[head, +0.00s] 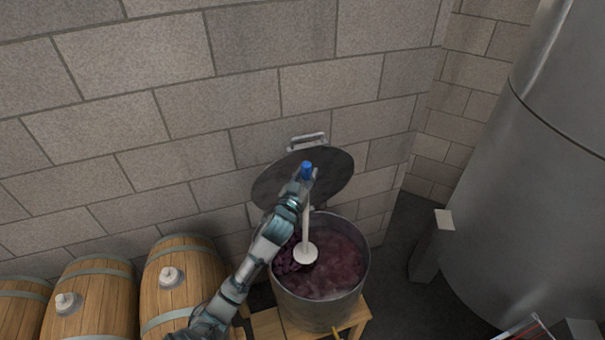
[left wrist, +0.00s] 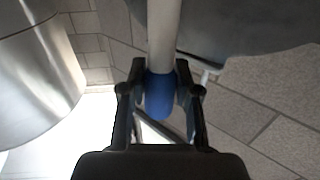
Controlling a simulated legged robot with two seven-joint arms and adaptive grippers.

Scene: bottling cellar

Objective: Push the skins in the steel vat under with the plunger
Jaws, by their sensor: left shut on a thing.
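The steel vat (head: 322,306) stands open on a wooden stand, with dark purple-red skins and liquid (head: 338,262) inside. The plunger has a white shaft (head: 306,220), a round pale disc (head: 306,252) and a blue grip (head: 306,170). My left gripper (head: 304,178) is shut on the plunger at its blue grip, above the vat. In the left wrist view the blue grip (left wrist: 160,98) sits between the two dark fingers. The plunger is about upright, its disc at the skins' surface inside the vat's rim; I cannot tell whether it touches them. My right gripper is not in view.
The vat's round lid (head: 335,170) is raised behind it against the block wall. Wooden barrels (head: 180,280) stand at the left. A large steel tank (head: 535,190) fills the right, with a grey post (head: 432,245) beside it. The wooden stand (head: 266,322) is under the vat.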

